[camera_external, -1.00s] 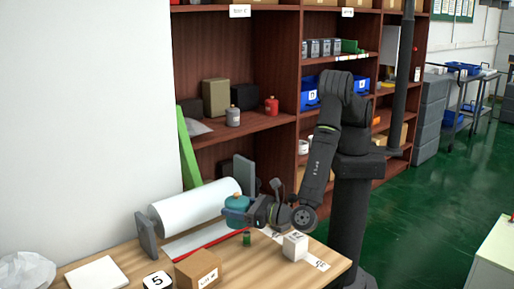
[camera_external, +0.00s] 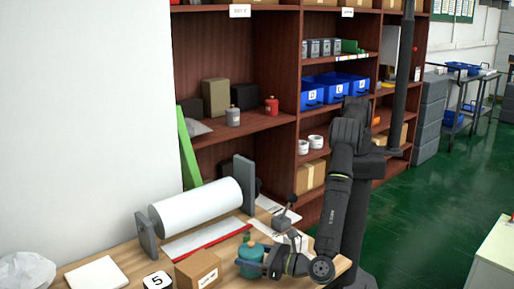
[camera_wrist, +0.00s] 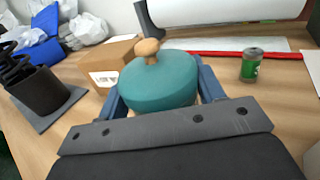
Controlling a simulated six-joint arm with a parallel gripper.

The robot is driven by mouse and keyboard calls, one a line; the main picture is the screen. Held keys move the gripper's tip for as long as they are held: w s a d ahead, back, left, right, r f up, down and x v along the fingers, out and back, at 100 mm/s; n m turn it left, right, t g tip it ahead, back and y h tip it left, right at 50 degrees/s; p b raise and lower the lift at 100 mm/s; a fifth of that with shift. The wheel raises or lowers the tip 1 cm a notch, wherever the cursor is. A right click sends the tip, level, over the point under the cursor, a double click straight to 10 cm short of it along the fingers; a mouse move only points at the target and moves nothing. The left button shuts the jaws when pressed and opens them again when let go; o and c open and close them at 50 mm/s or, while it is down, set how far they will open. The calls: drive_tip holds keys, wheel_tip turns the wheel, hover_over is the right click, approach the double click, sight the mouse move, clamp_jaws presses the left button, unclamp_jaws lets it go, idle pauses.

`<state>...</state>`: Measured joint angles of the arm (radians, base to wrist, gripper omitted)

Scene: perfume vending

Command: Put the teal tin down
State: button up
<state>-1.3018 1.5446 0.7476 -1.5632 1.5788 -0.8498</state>
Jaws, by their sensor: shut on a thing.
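The teal tin (camera_external: 250,258) is a round lidded tin with a wooden knob on top. In the external view it is low over the front of the wooden table, right of a cardboard box. My gripper (camera_external: 254,264) is shut on the tin from the right side. In the wrist view the tin (camera_wrist: 158,85) is upright between the two blue fingers of my gripper (camera_wrist: 162,90). The underside of the tin is hidden, so I cannot tell whether it touches the table.
The cardboard box (camera_external: 197,270) stands close left of the tin. A small green can (camera_wrist: 250,66) is behind it to the right. The white paper roll (camera_external: 196,207) lies at the back. A black cup (camera_wrist: 38,88) is at left in the wrist view. Bare tabletop (camera_wrist: 225,75) shows beside the tin.

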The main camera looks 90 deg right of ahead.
drive_tip(key=shift+f, duration=0.55)
drive_tip(key=shift+f, duration=0.1)
drive_tip(key=o, duration=1)
drive_tip(key=v, duration=1.2)
drive_tip(key=shift+w, duration=0.1)
